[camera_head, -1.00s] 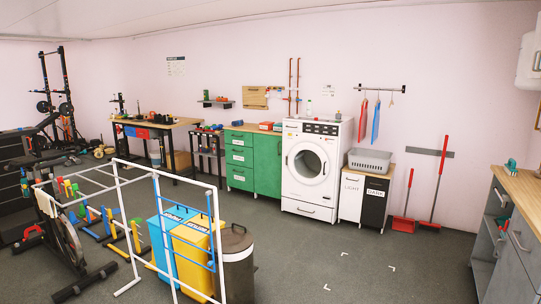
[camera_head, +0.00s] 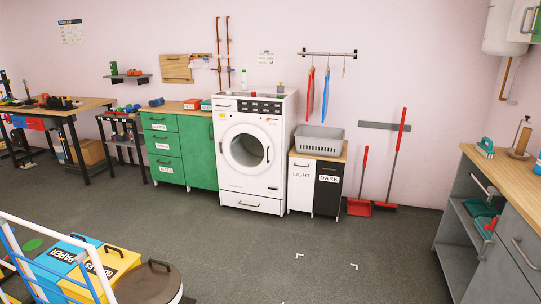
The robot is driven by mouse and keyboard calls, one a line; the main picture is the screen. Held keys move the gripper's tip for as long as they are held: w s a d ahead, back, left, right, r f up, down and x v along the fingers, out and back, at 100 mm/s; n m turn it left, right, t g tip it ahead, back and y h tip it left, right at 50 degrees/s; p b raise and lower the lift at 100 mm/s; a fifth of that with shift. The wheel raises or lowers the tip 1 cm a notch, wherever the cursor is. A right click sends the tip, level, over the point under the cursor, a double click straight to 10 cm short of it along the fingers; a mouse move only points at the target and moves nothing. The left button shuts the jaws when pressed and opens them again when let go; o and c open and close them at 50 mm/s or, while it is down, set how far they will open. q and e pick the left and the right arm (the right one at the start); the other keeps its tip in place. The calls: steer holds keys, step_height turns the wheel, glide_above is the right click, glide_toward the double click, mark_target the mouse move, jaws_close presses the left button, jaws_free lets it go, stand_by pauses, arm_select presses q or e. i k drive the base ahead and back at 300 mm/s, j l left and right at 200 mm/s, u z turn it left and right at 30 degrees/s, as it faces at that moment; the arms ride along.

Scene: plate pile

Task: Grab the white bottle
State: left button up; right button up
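A small, pale, whitish bottle (camera_head: 243,79) stands upright on top of the white washing machine (camera_head: 248,181), towards its back left. It is far off and small, so its details are hard to make out. A second small container (camera_head: 281,88), greyish, stands to its right on the same machine top. Neither of my grippers shows in the view.
Open floor (camera_head: 240,240) lies before the washing machine. A bin (camera_head: 150,284), yellow and blue boxes and a white rail frame (camera_head: 48,240) stand at the lower left. A wooden counter (camera_head: 515,174) is at the right; a red dustpan (camera_head: 359,207) leans nearby.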

mark_target(245, 76)
steer(key=i+l+z, duration=0.1)
steer(key=i+z, duration=0.15)
steer(key=i, duration=0.75)
steer(key=i+z, duration=0.3)
steer(key=i, duration=0.7)
steer(key=i+j, duration=0.2)
steer(key=i, duration=0.25)
steer(key=i+j+z, duration=0.1)
steer(key=i+j, duration=0.15)
steer(key=i, duration=0.25)
steer(key=i+j, duration=0.25)
steer(key=i, duration=0.2)
steer(key=i+j+z, duration=0.1)
steer(key=i+j, duration=0.15)
steer(key=i, duration=0.2)
